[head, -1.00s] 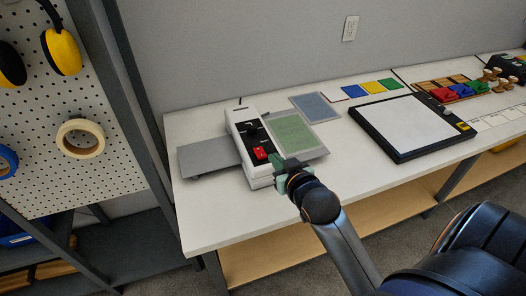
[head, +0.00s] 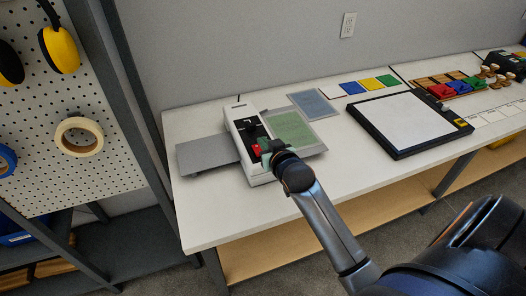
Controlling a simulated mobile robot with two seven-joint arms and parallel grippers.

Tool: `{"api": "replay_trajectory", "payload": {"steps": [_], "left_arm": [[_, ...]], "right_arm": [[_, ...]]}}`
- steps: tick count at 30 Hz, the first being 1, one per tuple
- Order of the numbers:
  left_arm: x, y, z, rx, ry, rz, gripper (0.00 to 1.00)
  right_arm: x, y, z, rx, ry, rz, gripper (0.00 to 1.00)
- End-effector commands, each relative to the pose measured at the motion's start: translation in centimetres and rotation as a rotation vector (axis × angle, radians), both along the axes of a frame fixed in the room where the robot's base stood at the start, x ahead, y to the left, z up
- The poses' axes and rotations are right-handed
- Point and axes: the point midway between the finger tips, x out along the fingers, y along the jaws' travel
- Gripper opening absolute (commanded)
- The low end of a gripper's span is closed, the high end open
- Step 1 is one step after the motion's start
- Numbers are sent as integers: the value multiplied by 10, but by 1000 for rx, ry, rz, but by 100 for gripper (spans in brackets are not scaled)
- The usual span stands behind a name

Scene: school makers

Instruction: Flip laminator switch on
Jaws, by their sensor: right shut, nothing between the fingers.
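The laminator (head: 238,117) is a white box with a black top panel, standing near the left end of the white table. Its red switch (head: 256,149) is on the front part of the panel, partly hidden by my right gripper. My right gripper (head: 267,151) has green fingers and is shut and empty. Its fingertips are right at the switch, on its right side; I cannot tell whether they touch it. The switch's position is hard to make out. My left gripper is not in view.
A grey tray (head: 205,156) sticks out left of the laminator, and a green sheet (head: 291,129) lies on its right. A blue sheet (head: 313,104) and a black-framed light pad (head: 409,124) lie further right. A pegboard (head: 70,180) stands at the left.

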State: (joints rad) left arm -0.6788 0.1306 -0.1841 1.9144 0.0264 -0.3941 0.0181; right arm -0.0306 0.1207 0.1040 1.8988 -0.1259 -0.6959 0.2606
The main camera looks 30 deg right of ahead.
Motion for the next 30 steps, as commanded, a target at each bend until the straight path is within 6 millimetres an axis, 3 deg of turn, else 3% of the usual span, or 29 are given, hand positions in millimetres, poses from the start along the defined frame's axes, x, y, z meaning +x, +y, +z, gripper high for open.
{"api": "replay_trajectory", "payload": {"steps": [3,6,12,25,30], "left_arm": [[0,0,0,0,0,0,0],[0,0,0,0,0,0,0],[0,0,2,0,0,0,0],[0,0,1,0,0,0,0],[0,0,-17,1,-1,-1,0]], "right_arm": [[18,-4,-6,-1,0,0,0],[13,-3,-26,2,5,1,0],[10,-2,-43,1,2,1,0],[10,-2,-47,0,-2,2,0],[10,-2,-56,-9,-45,0,0]]}}
